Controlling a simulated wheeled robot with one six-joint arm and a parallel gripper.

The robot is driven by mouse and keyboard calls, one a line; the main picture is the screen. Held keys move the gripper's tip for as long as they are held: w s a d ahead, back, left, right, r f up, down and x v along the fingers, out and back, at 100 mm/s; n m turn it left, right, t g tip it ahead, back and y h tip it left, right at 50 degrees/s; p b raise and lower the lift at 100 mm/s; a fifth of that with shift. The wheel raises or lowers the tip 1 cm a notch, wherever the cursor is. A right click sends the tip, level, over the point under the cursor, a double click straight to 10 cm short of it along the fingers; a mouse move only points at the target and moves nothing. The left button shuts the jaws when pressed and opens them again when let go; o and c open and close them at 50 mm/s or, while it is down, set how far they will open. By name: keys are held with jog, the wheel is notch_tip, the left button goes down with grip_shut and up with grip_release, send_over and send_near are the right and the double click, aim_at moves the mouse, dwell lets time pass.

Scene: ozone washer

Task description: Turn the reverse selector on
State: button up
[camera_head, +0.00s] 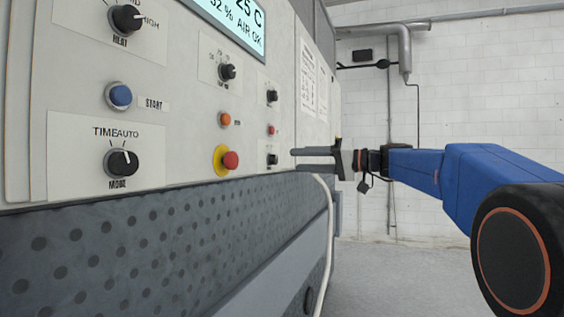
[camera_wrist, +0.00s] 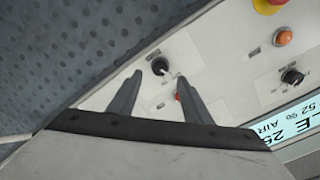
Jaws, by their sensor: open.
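A small black selector knob (camera_head: 272,160) sits on a white plate low at the right end of the panel; its label is too small to read, so I cannot confirm it is the reverse selector. It also shows in the wrist view (camera_wrist: 160,66), with a pale pointer line, just past my fingertips. My gripper (camera_head: 294,160) is open and empty, pointing at this knob with a small gap between. In the wrist view the two fingers (camera_wrist: 159,76) stand on either side of the line to it.
A small red button (camera_head: 270,130) and another black knob (camera_head: 272,97) sit above it. To the left are a red emergency stop (camera_head: 230,160) on yellow, an orange button (camera_head: 225,119) and the mode knob (camera_head: 122,162). The dimpled grey front (camera_head: 160,245) bulges below the panel.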

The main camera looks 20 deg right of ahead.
aim_at(276, 160)
jog(key=shift+x, duration=3.5)
jog(key=c, duration=1.1)
